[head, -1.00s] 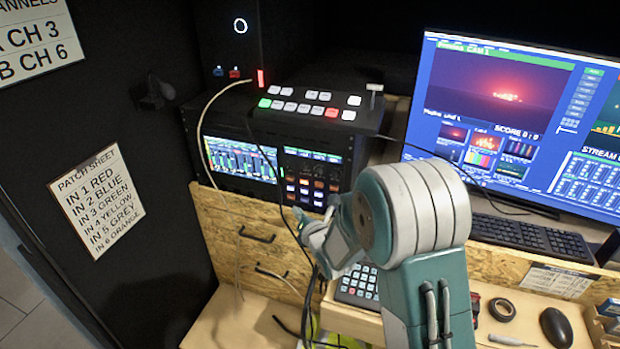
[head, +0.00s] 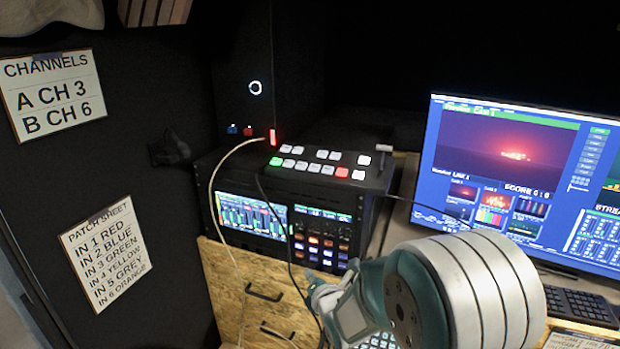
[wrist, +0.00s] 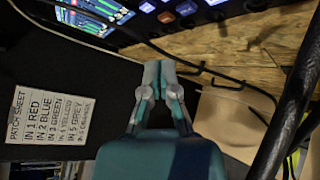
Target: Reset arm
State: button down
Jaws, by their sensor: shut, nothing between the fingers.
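My arm fills the lower right of the head view, with a large white and teal joint in front of the desk. My gripper shows in the wrist view (wrist: 160,75), its two fingers together and empty. In that view it points toward the wooden panel (wrist: 235,55) below the rack gear, apart from it as far as I can tell. In the head view the fingertips are not clearly visible.
A rack unit (head: 300,225) with a switcher panel (head: 325,165) on top stands behind my arm. Cables hang down its front. A monitor (head: 510,180) and keyboard (head: 580,303) are at right. A patch sheet (head: 105,253) and channels sheet (head: 52,95) hang on the left wall.

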jog(key=s+d+r+m+g+h, duration=0.4)
jog(key=s+d+r+m, duration=0.6)
jog(key=s+m, duration=0.45)
jog(key=s+d+r+m+g, duration=0.1)
jog(key=s+d+m+g, duration=0.1)
jog(key=s+m, duration=0.5)
jog(key=s+d+r+m+g+h, duration=0.1)
jog(key=s+d+m+g, duration=0.1)
jog(key=s+m, duration=0.6)
jog(key=shift+s+g, duration=0.4)
jog(key=shift+s, duration=0.7)
